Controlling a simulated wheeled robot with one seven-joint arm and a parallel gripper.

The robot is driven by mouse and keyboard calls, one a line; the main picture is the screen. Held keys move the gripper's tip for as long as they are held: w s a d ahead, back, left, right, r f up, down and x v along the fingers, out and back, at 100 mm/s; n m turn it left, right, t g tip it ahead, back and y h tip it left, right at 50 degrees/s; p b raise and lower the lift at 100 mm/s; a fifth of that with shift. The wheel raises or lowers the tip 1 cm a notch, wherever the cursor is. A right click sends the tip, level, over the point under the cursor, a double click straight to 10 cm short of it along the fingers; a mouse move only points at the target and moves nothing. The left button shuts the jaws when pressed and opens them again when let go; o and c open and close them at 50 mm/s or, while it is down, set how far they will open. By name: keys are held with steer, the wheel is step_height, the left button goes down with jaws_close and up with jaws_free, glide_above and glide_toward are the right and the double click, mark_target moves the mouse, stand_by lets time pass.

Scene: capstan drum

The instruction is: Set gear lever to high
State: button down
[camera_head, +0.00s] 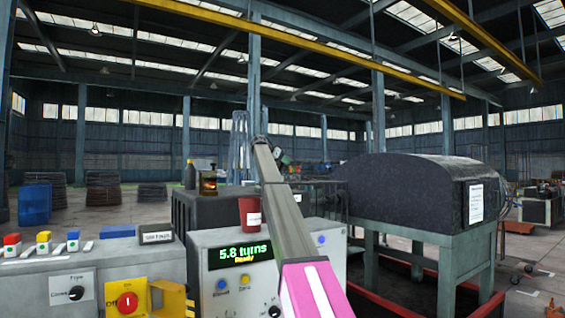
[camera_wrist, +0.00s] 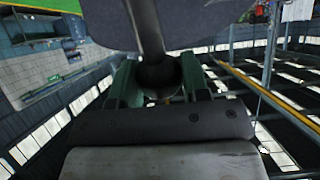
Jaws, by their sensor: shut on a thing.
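In the wrist view, my gripper (camera_wrist: 158,78) has its two green fingers on either side of a dark rod with a rounded end. This rod looks like the gear lever (camera_wrist: 147,25), and the fingers are shut on it. The rod runs up the picture in front of a large dark grey surface. In the head view my arm stretches away past the control panel, and only a small green part of my gripper (camera_head: 282,157) shows by its far end. The lever cannot be made out there. No lever position marking can be read.
A control panel (camera_head: 207,260) reads "5.8 turns Ready". A red cup (camera_head: 250,212) stands on it, left of my arm. A yellow-framed red button (camera_head: 127,302) is at lower left. A large dark hood (camera_head: 405,190) on a green-grey stand fills the right.

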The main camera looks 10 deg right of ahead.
steer(key=shift+d+f, duration=0.15)
steer(key=shift+d, duration=0.2)
steer(key=c, duration=1)
jaws_free()
steer(key=o, duration=0.3)
steer(key=shift+w+d, duration=0.1)
steer(key=shift+d, duration=0.1)
steer(key=shift+o, duration=0.2)
steer(key=shift+a, duration=0.1)
steer(key=v, duration=1)
steer(key=shift+a+r, duration=0.25)
steer(key=shift+a, duration=0.05)
